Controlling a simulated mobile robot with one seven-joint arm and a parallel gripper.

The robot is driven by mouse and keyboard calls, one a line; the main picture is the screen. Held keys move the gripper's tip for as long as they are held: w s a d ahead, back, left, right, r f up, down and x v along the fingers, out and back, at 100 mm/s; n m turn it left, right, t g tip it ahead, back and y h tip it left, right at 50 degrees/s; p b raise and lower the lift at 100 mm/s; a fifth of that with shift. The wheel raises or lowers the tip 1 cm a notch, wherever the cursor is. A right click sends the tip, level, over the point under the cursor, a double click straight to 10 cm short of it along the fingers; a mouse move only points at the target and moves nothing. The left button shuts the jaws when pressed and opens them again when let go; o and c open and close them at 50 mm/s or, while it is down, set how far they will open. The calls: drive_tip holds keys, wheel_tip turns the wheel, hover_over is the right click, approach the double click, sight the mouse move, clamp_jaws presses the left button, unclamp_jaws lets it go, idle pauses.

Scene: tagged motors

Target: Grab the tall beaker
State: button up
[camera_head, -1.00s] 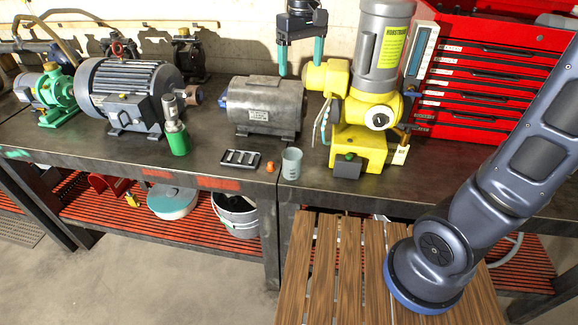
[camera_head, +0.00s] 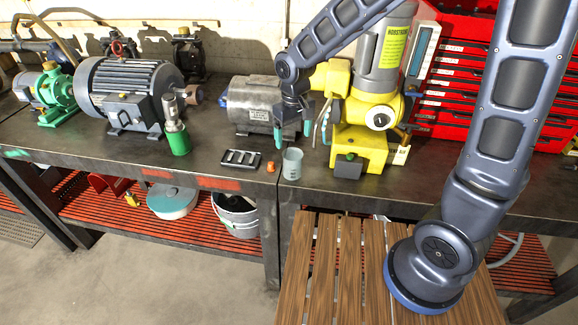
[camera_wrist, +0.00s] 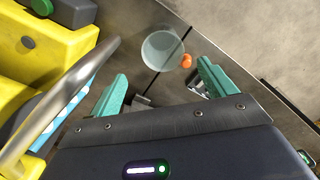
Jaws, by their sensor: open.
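The beaker (camera_head: 292,164) is a translucent grey cup standing upright near the front edge of the workbench, left of the yellow machine. In the wrist view the beaker (camera_wrist: 162,50) appears from above, ahead of and between the fingers, apart from both. My gripper (camera_head: 292,131) is open and empty, with teal fingers pointing down, above and slightly behind the beaker in the head view. In the wrist view my gripper (camera_wrist: 160,92) shows both fingers spread wide.
A small orange object (camera_head: 271,168) sits just left of the beaker, with a dark slotted tray (camera_head: 241,160) beyond it. The yellow machine (camera_head: 357,148) stands close on the right, with a grey motor (camera_head: 250,98) behind. A green bottle (camera_head: 177,138) stands further left.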

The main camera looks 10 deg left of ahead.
sight(293, 152)
wheel_tip(293, 152, down, 7)
drive_tip(key=shift+f, duration=0.1)
drive_tip(key=f, duration=0.4)
drive_tip(key=shift+s, duration=0.4)
drive_tip(key=shift+f, duration=0.65)
drive_tip(key=c, duration=1.1)
drive_tip(key=shift+o, duration=0.2)
drive_tip(key=shift+r, duration=0.15)
